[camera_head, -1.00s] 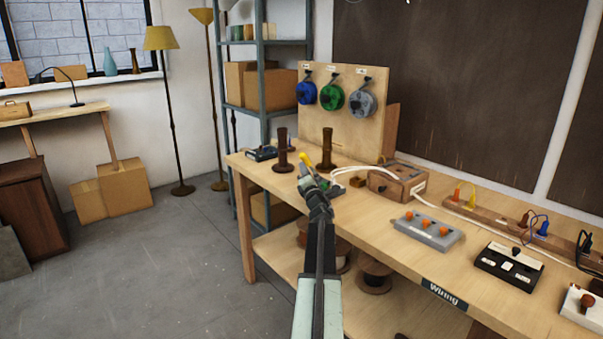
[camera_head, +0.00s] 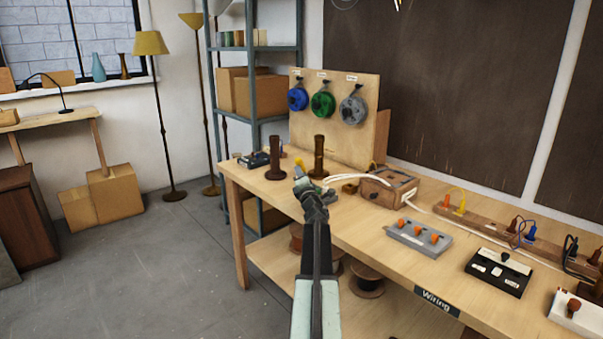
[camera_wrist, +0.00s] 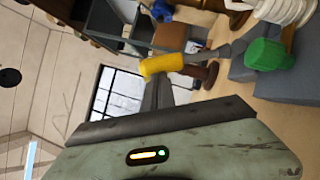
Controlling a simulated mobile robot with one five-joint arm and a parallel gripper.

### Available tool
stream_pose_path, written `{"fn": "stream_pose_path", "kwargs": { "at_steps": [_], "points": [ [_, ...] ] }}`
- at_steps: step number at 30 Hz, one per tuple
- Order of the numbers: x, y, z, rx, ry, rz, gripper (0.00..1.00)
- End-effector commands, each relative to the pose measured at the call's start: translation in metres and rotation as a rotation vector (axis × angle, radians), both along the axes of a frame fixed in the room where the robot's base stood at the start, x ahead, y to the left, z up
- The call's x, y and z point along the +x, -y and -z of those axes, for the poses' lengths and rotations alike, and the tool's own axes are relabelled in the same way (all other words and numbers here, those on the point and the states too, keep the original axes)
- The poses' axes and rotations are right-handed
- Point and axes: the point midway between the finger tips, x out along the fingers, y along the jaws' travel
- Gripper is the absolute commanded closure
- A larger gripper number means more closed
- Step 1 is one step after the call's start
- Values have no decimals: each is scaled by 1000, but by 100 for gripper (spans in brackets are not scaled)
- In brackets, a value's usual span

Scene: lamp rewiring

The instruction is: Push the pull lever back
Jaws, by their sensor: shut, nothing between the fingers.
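The pull lever has a yellow grip (camera_head: 299,163); in the head view it shows just beyond my gripper (camera_head: 304,183), at the bench's left end, and its lower part is hidden behind my arm. In the wrist view the yellow grip (camera_wrist: 162,66) lies close to the tip of my gripper (camera_wrist: 157,84), and a grey bar runs right from it. A green knob (camera_wrist: 268,54) sits to the right on a grey body. My gripper is shut and empty. I cannot tell whether it touches the grip.
Two dark brown posts (camera_head: 275,158) stand behind on the wooden bench (camera_head: 345,222). White cables (camera_head: 350,178) run to a wooden box (camera_head: 388,188) on the right. A grey panel with orange knobs (camera_head: 419,237) lies nearer. Open floor (camera_head: 190,265) is at left.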

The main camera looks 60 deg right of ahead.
Motion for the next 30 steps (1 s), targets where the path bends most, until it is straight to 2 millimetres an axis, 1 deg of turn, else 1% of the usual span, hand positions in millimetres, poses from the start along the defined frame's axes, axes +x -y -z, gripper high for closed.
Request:
{"fn": "stream_pose_path", "kwargs": {
  "at_steps": [1,12,21,30],
  "points": [
    [1,2,-6,5,2,-1,100],
    [3,24,-24,4,0,-12,100],
    [2,37,-30,4,2,-18,100],
    [0,43,-30,5,1,-15,100]
  ]
}}
